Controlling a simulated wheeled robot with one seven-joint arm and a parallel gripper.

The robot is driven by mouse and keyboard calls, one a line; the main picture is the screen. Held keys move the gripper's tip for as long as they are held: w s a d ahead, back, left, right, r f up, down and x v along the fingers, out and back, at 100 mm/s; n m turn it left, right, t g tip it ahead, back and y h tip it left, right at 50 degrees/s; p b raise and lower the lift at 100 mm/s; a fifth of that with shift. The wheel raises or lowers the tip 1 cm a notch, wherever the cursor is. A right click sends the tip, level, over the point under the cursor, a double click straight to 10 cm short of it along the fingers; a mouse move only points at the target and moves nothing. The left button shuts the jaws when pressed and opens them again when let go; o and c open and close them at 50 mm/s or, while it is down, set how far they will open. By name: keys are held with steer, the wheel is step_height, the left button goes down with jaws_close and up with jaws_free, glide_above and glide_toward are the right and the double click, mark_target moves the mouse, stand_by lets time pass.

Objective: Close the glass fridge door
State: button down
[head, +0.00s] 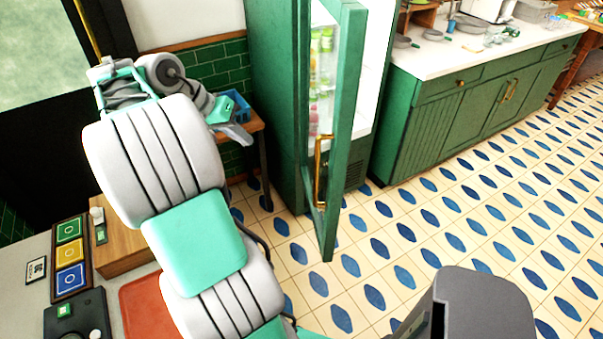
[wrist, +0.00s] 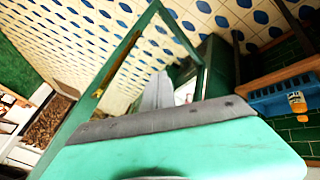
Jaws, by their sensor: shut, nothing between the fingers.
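The green fridge (head: 278,90) stands at the middle back of the head view. Its green-framed glass door (head: 342,120) is open and juts out towards me over the tiles. A brass handle (head: 320,172) is on the door. Bottles on the fridge shelves show through the glass. My gripper (head: 240,135) is left of the fridge, shut and empty, apart from the handle. In the wrist view, the grey fingers of my gripper (wrist: 160,92) point towards the green door frame (wrist: 128,45). I cannot tell whether they touch it.
A small wooden table with a blue crate (head: 236,106) stands left of the fridge, close behind my gripper. Green cabinets (head: 440,115) with a white counter stand at right. A grey counter with a red board (head: 150,305) is at lower left. Tiled floor before the door is clear.

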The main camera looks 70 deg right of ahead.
steer(key=s+d+f+m+g+b, duration=0.1)
steer(key=s+d+f, duration=0.1)
steer(key=s+f, duration=0.2)
steer(key=s+d+f+m+y+b, duration=0.1)
steer(key=s+d+f, duration=0.2)
steer(key=s, duration=0.6)
steer(key=shift+s+d+f+m+g+b, duration=0.15)
steer(key=shift+s+f+m+g+b, duration=0.2)
steer(key=shift+f, duration=0.95)
